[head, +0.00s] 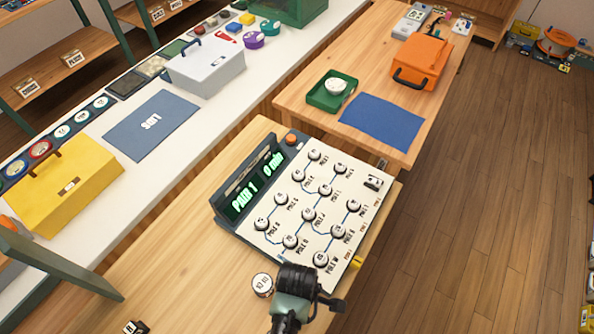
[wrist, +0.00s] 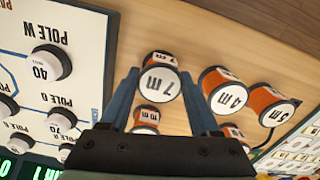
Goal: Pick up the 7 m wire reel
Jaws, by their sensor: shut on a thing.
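The 7 m wire reel (wrist: 160,82) shows its white round face, marked 7 m, in the wrist view. My gripper (wrist: 160,92) has its two blue fingers on either side of this reel and is shut on it. In the head view my gripper (head: 296,280) is at the bottom, at the near edge of the pole board, and hides the reel there. I cannot tell whether the reel touches the table.
A 10 m reel (wrist: 146,116) stands close by, also in the head view (head: 262,285). The 4 m reel (wrist: 228,96) and 5 m reel (wrist: 272,106) stand to the right in the wrist view. The pole board (head: 310,210) with several knobs lies beyond my gripper.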

